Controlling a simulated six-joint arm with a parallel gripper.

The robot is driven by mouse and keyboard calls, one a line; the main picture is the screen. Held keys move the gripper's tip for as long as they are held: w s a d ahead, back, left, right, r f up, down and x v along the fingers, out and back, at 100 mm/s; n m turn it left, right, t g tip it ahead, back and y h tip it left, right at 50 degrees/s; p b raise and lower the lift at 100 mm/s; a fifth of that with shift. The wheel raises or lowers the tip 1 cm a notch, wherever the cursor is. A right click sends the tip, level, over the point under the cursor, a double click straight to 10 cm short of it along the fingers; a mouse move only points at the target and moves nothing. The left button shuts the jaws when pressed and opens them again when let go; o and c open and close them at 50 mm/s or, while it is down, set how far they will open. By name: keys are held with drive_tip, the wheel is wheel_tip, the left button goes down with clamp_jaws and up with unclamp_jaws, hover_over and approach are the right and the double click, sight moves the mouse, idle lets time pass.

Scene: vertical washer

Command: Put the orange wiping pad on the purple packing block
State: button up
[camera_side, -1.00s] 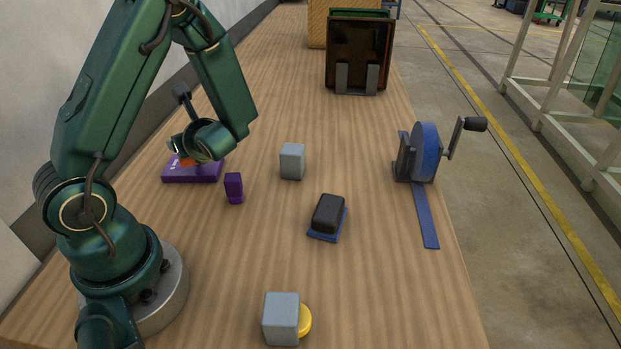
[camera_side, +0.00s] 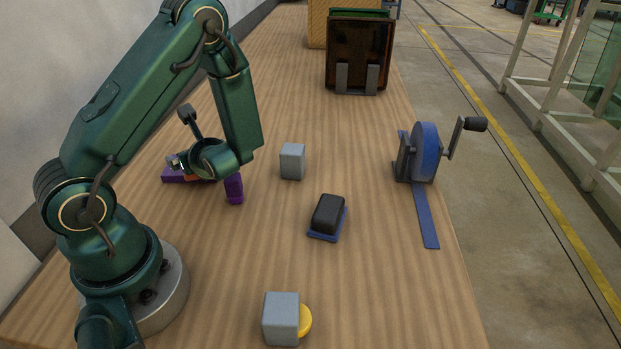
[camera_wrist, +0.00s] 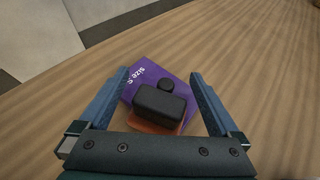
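The orange wiping pad (camera_wrist: 150,126) has a black grip with a round knob. In the wrist view it lies over a flat purple box (camera_wrist: 148,74) marked "size S". My gripper (camera_wrist: 158,74) is open, with one blue finger on each side of the pad and gaps between. In the side view my wrist hides most of the pad; a little orange shows at the box (camera_side: 172,174). The small upright purple packing block (camera_side: 233,188) stands on the table just right of the box, its top partly behind my wrist. Whether anything touches the pad cannot be told.
A grey block (camera_side: 292,162) stands right of my gripper. A black block on a blue base (camera_side: 327,218) is nearer the camera. A grey cube (camera_side: 281,318) with a yellow disc (camera_side: 305,320) is in front. A blue reel with crank (camera_side: 425,152) is at the right edge.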

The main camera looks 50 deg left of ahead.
drive_tip(key=shift+r, duration=0.15)
drive_tip(key=s+d+r+n+t+h, duration=0.1)
drive_tip(key=d+r+n+h, duration=0.3)
drive_tip(key=d+n, duration=0.2)
drive_tip(key=s+d+r+n+t+h, duration=0.1)
drive_tip(key=d+r+n+h, duration=0.3)
drive_tip(key=d, duration=0.7)
drive_tip(key=s+d+r+n+t+h, duration=0.1)
drive_tip(key=d+r+n+t+h, duration=0.2)
drive_tip(key=d+n, duration=0.5)
drive_tip(key=shift+d+r+n+h, duration=0.3)
drive_tip(key=shift+r+h, duration=0.55)
drive_tip(key=shift+h, duration=0.05)
drive_tip(key=shift+o, duration=0.2)
